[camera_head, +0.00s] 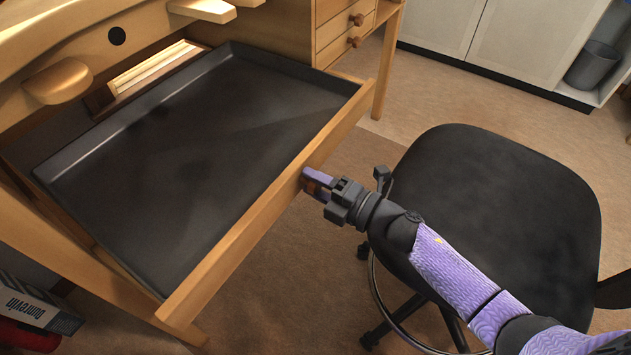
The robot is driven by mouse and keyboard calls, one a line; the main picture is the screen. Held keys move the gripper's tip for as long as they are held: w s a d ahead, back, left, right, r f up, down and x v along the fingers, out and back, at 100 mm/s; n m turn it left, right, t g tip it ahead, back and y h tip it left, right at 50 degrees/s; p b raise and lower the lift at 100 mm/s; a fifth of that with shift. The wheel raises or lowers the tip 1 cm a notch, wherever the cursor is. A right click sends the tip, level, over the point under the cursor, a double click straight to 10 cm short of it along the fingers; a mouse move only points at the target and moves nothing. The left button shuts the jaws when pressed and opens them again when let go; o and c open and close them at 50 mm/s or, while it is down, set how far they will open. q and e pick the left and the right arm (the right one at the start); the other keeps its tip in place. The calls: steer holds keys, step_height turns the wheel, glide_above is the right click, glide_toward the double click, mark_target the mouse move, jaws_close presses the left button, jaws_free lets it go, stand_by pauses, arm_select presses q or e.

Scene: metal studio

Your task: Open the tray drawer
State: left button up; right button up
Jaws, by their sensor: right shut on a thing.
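The tray drawer is a wide, shallow drawer in a wooden bench, with a light wooden front (262,215) and a dark, empty tray (190,140) inside. It is pulled well out, with its tray open to view. My right gripper (310,180) is at the outer face of the drawer front, right of its middle. Its purple fingers are shut on the drawer's knob, which is mostly hidden between them. My left gripper is not in view.
A black swivel chair (490,200) stands close to my right arm. Small drawers with knobs (345,32) are at the bench's right side. A box (35,303) lies at the lower left. Bare floor shows beyond the drawer, toward the white cabinets (500,35).

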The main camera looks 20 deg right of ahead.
jaws_close()
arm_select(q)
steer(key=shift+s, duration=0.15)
